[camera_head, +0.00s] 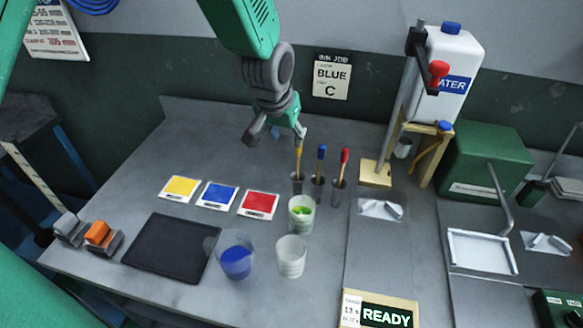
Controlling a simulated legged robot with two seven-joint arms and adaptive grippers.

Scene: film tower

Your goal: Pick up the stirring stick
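Three sticks with coloured tops stand upright in small dark holders near the middle of the bench: a yellow one (298,158), a blue one (321,155) and a red one (344,157). I cannot tell which of them is the stirring stick. My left gripper (275,134) comes down from the top with its fingers spread. One fingertip is close to the top of the yellow stick; I cannot tell if they touch. Nothing is clearly held. My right gripper is not in view.
In front of the sticks stand a cup with green contents (301,213), a cup with blue liquid (236,262) and a clear cup (291,257). Colour cards (218,195) and a dark tray (172,248) lie left. A stand (376,173) and water container (450,65) are right.

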